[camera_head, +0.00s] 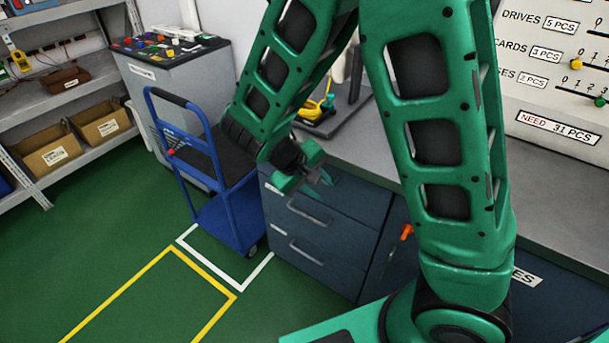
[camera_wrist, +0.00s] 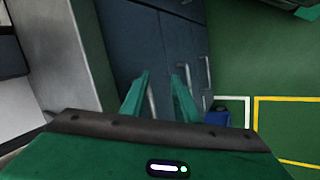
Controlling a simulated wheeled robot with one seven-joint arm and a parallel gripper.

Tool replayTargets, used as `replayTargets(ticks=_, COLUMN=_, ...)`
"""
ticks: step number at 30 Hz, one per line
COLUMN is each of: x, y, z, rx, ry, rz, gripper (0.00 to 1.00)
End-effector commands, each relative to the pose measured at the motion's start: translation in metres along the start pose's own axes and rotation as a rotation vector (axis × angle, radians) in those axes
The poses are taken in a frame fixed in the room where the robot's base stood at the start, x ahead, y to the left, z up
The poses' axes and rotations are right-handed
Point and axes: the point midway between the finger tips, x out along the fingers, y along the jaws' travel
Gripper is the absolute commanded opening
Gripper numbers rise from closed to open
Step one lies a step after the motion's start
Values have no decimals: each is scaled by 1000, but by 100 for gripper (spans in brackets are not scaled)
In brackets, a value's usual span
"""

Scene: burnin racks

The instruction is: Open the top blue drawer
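The top blue drawer (camera_head: 335,201) is dark blue, sits under the grey worktop and looks shut. Its bar handle (camera_head: 308,212) shows just below my gripper (camera_head: 308,184). In the wrist view my gripper (camera_wrist: 160,82) is open, its two green fingers apart. A pale bar handle (camera_wrist: 152,103) shows between them, close to the left finger. I cannot tell whether anything touches it. A lower drawer (camera_head: 320,262) with a similar handle is beneath and also looks shut. My arm hides part of the cabinet front.
A blue cart (camera_head: 228,215) stands close left of the drawers. The grey worktop (camera_head: 380,158) overhangs them and carries a dark stand with a yellow cable (camera_head: 315,110). An orange item (camera_head: 407,231) is on the cabinet front right. Green floor (camera_head: 110,255) in front is clear.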

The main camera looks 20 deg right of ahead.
Motion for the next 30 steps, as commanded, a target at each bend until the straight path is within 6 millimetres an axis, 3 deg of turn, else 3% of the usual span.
replayTargets(ticks=8, x=2, y=-35, z=-18, rx=-128, ry=66, rz=321, gripper=28)
replayTargets(ticks=19, x=-36, y=-76, z=-42, rx=-229, ry=279, rz=707, gripper=28)
replayTargets(ticks=25, x=-46, y=-83, z=-45, rx=-239, ry=328, rz=772, gripper=28)
replayTargets(ticks=30, x=-36, y=-73, z=-52, rx=-239, ry=328, rz=777, gripper=28)
